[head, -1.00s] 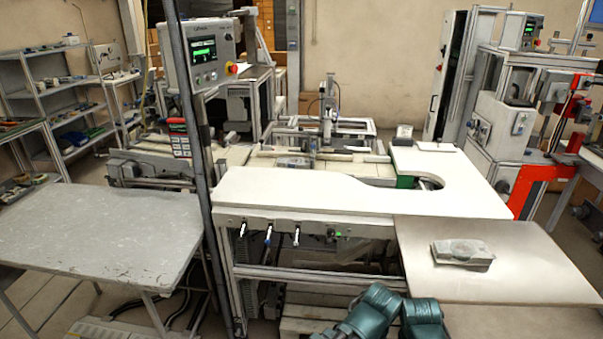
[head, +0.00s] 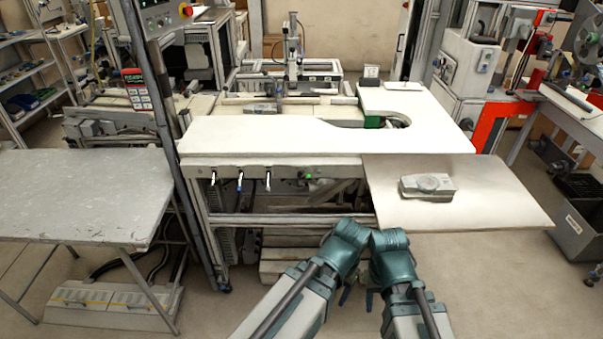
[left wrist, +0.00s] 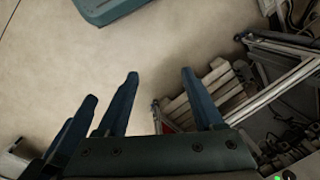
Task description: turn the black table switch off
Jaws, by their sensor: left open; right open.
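A white table (head: 280,135) stands ahead in the head view. Its front rail (head: 222,172) carries several small fittings with hanging connectors and a green button (head: 308,175). The black table switch is too small to pick out with certainty. My right gripper (head: 370,299) hangs low behind the forearms, well short of the rail, with its blue fingers partly hidden. My left gripper is mostly hidden there. In the left wrist view my left gripper (left wrist: 159,75) has its fingers spread with nothing between them, over bare floor.
A grey side table (head: 85,195) stands at left, beside a dark upright post (head: 160,110). A lower table panel (head: 470,205) at right bears a grey device (head: 428,187). A pallet (left wrist: 205,95) lies under the frame.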

